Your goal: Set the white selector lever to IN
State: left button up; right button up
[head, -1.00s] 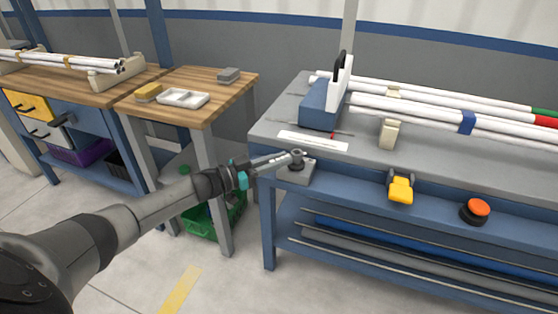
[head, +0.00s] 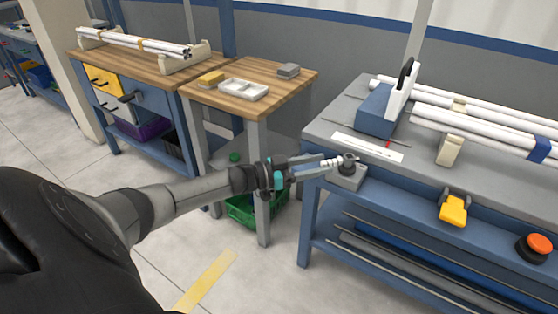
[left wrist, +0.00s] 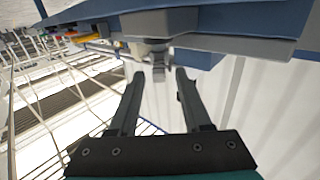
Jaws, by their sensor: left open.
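A grey box (head: 350,178) with a dark round knob (head: 348,160) sits at the near left corner of the grey bench. A short pale piece, which looks like the white selector lever (head: 333,162), juts left from the knob. Its marked positions are too small to read. My left gripper (head: 322,167) reaches in from the left, its fingertips close to the lever. In the left wrist view my left gripper (left wrist: 155,75) is open, with a grey-white piece of the selector (left wrist: 160,72) between or just beyond its tips. I cannot tell whether they touch. My right gripper is out of view.
The grey bench (head: 330,122) also holds a blue-and-white block (head: 378,110), white pipes (head: 480,124) and a white strip (head: 368,147). A yellow device (head: 453,209) and an orange button (head: 540,245) are on its front. A wooden table (head: 295,90) stands left, with a green crate (head: 245,212) below.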

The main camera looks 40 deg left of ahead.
pick_arm(q)
jog(key=p+v, duration=0.2)
jog(key=v, duration=0.9)
jog(key=shift+s, duration=0.3)
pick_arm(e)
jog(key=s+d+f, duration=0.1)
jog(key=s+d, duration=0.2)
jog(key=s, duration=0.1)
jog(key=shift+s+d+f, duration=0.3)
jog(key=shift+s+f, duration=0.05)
pick_arm(q)
jog(key=shift+a+f, duration=0.15)
jog(key=s+d+f+n+g+y+p, duration=0.15)
jog(key=s+f+y, duration=0.35)
jog(key=f, duration=0.8)
jog(key=s+f+n+g+y, duration=0.3)
jog(key=s+f+y, duration=0.2)
jog(key=f, duration=0.8)
jog(key=s+d+f+g, duration=0.4)
jog(key=s+d+f, duration=0.2)
jog(key=s, duration=0.5)
jog(key=s+d+f+g, duration=0.4)
jog(key=s+d+f, duration=0.3)
jog(key=s, duration=0.4)
jog(key=shift+f, duration=0.4)
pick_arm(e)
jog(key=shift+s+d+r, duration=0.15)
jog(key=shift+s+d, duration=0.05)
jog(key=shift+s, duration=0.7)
